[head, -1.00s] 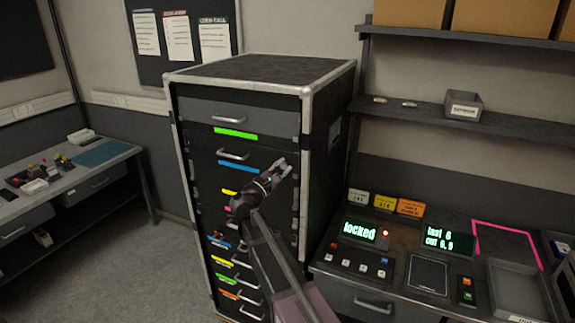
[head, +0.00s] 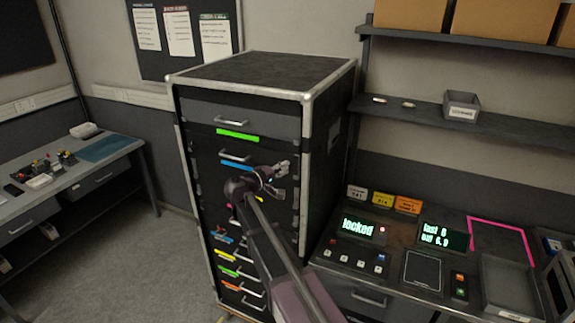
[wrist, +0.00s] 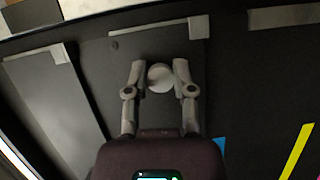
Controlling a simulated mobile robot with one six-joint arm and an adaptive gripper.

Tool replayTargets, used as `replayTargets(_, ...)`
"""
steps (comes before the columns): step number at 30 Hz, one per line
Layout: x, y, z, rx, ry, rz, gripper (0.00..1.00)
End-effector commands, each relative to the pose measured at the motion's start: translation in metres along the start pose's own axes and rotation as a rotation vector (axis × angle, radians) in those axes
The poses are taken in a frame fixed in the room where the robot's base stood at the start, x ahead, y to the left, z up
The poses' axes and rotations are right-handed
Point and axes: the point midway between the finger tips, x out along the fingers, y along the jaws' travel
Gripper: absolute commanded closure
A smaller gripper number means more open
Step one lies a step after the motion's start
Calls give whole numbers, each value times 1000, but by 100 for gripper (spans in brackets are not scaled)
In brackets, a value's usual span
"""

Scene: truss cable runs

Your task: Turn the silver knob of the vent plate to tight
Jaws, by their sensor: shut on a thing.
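The silver knob (wrist: 160,79) is a small round pale disc in the wrist view, between the two fingertips of my gripper (wrist: 161,72). My gripper is shut on it, one finger on each side. The knob stands in front of a dark grey plate (wrist: 108,82), which I take to be the vent plate. No mark for tight is readable. In the head view my gripper (head: 282,175) is at the right part of the tall black cabinet's front, near the blue and yellow strips. The knob cannot be made out there.
The cabinet (head: 255,72) has several handled drawers with coloured strips. To its right is a desk with a lit "locked" display (head: 358,228) and a grey tray (head: 512,280). A workbench (head: 110,160) stands left. Open floor (head: 150,265) lies between.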

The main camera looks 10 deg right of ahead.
Motion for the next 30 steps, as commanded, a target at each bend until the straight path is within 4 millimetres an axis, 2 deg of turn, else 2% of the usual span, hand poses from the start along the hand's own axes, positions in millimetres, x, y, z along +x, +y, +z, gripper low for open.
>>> replayTargets(9, 0, 1, 0, 132, 1, -55, 100)
replayTargets(24, 0, 0, 0, 154, 1, -65, 100)
replayTargets(25, 0, 0, 0, 154, 1, -65, 62)
replayTargets(28, 0, 0, 0, 154, 1, -64, 33)
replayTargets(30, 0, 0, 0, 153, 0, -64, 33)
